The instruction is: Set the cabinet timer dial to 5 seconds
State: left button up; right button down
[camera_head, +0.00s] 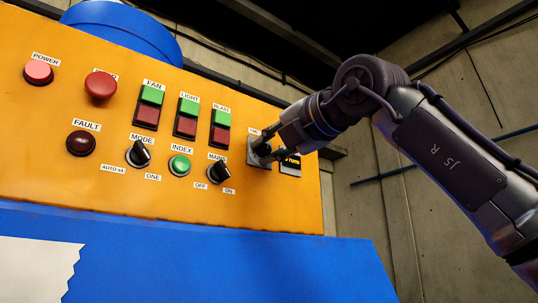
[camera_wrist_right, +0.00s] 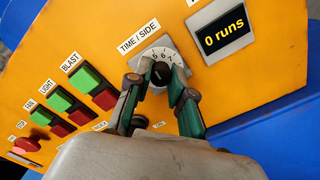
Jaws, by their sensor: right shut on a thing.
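The timer dial (camera_wrist_right: 159,73) is a black knob on a grey plate labelled TIME / SIDE in the right wrist view. Small numerals, seemingly 5, 6 and 7, show above the knob. Which number its pointer marks is too small to tell. My right gripper (camera_wrist_right: 156,82) has one green-grey finger on each side of the knob and is shut on it. In the head view my right gripper (camera_head: 264,152) is at the plate near the panel's right end and hides most of the dial. My left gripper is not in view.
The orange panel (camera_head: 70,190) also carries red buttons, green-over-red FAN, LIGHT and BLAST switches (camera_head: 220,127), the MODE knob (camera_head: 138,154) and the MAINS knob (camera_head: 219,172). The display (camera_wrist_right: 222,36) beside the dial reads 0 runs. Free room lies right of the cabinet.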

jog(key=shift+m, duration=0.7)
jog(key=shift+r, duration=0.1)
jog(key=c, duration=1)
grip_release()
jog(key=shift+b, duration=0.3)
jog(key=shift+d, duration=0.1)
jog(key=v, duration=1.2)
